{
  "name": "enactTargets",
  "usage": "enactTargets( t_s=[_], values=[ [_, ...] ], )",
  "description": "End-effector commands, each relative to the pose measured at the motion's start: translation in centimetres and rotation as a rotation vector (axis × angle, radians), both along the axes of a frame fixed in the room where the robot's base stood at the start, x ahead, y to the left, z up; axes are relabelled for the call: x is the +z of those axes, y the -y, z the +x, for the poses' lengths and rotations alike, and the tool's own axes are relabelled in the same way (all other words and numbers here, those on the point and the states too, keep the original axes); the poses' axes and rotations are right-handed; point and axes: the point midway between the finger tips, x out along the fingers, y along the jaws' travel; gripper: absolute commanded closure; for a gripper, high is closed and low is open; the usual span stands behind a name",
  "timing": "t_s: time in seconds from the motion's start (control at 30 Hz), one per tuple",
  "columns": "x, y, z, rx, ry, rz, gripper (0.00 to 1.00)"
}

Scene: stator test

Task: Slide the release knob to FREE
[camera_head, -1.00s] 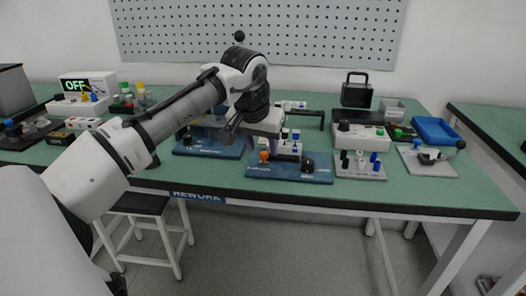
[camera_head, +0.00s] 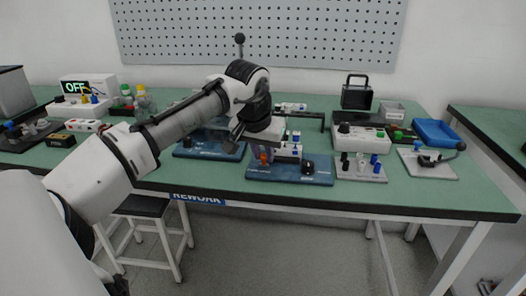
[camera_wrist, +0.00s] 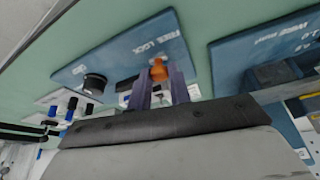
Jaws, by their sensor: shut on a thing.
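The orange release knob (camera_wrist: 158,72) stands on a blue fixture plate (camera_wrist: 100,62); the FREE and LOCK lettering (camera_wrist: 160,38) is printed close to it in the wrist view. My gripper (camera_wrist: 160,78) has its two purple fingers on either side of the knob, shut on it. In the head view, my gripper (camera_head: 263,152) reaches down from above to the left part of the same plate (camera_head: 258,173), and the knob shows small between the fingers. The knob's exact place along its travel cannot be told.
A dark round knob (camera_head: 308,168) sits on the right of the plate. Another blue fixture (camera_head: 194,150) is to the left, and a grey plate with pegs (camera_head: 360,172) to the right. A black ball-topped rod (camera_head: 239,39) rises behind my arm.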

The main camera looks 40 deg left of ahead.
Motion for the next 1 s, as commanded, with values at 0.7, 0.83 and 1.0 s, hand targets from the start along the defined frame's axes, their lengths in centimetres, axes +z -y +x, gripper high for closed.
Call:
enactTargets(
  t_s=[0.7,0.83,1.0],
  values=[
    [0.0,-2.2,-1.4,0.006,0.001,0.001,1.0],
    [0.0,-2.3,-1.4,0.007,0.001,0.002,0.77],
    [0.0,-2.2,-1.4,0.006,0.001,0.001,0.58]
  ],
)
